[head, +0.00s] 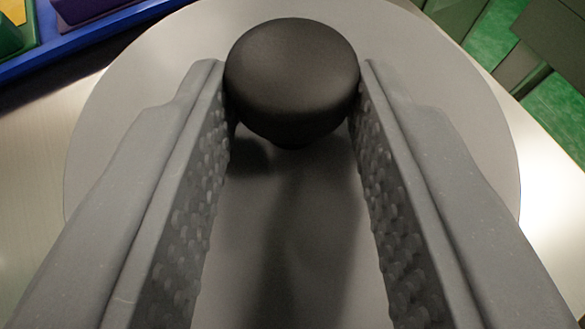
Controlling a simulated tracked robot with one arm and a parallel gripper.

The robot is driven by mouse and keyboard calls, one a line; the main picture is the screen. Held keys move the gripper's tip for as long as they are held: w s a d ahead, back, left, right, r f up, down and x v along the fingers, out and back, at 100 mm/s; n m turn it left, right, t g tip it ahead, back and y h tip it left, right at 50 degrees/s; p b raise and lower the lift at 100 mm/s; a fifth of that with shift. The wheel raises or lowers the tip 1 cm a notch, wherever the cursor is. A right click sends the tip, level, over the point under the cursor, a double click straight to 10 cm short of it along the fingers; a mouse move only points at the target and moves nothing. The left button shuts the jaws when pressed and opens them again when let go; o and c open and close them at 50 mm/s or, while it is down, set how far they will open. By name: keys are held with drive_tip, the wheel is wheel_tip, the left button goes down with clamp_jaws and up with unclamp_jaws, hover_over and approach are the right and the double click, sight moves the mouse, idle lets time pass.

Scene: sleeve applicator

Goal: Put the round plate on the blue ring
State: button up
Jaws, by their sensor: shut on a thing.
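The round plate (420,75) is a large flat grey disc that fills most of the head view. A dark rounded knob (291,75) stands up from it near the top middle of the picture. My gripper (293,85) has its two grey, studded fingers on either side of the knob, with the fingertips against it. My gripper is shut on the knob. The blue ring cannot be made out; whatever lies under the plate is hidden by it.
A pale, shiny table surface (35,160) shows at the left and right of the plate. A blue tray edge (85,38) with green, yellow and purple pieces is at the upper left. A green floor (555,110) and dark furniture lie beyond the table at the upper right.

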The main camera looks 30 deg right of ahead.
drive_tip(key=shift+f, duration=0.3)
drive_tip(key=shift+s+f, duration=0.1)
drive_tip(key=shift+f, duration=0.25)
